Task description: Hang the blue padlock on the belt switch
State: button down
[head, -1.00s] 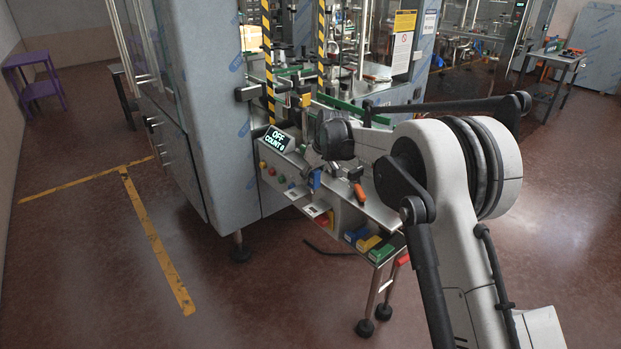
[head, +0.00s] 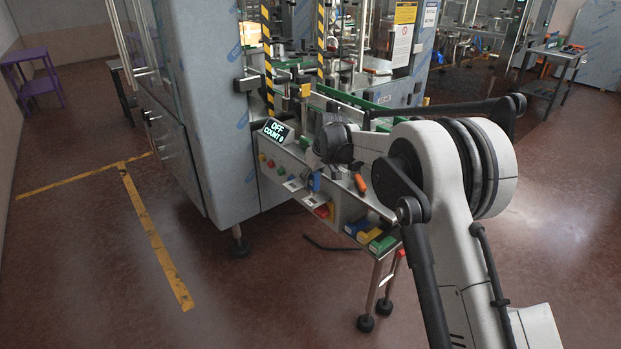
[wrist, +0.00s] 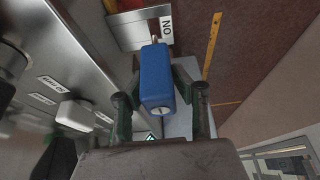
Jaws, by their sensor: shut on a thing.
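The blue padlock (wrist: 157,80) is between the fingers of my gripper (wrist: 160,100) in the wrist view, its keyhole end toward the camera. Its far end overlaps a metal plate (wrist: 128,30) with an upside-down ON label; I cannot tell whether they touch. The shackle is mostly hidden. In the head view, the padlock (head: 314,182) shows as a small blue shape below my gripper (head: 316,172), at the control panel's front edge. I cannot read which is the belt switch.
The control panel (head: 277,163) has coloured buttons and a display (head: 275,131) reading OFF, COUNT 0. An orange-handled tool (head: 360,183) lies on its top. Coloured blocks (head: 369,236) sit on a shelf below. Open floor lies in front.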

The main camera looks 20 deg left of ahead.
aim_at(311, 192)
jog(key=shift+f+b, duration=1.55)
jog(key=shift+f, duration=0.95)
jog(key=shift+f+b, duration=0.3)
jog(key=shift+b, duration=0.05)
jog(key=c, duration=1.4)
grip_release()
jog(key=shift+o, duration=0.2)
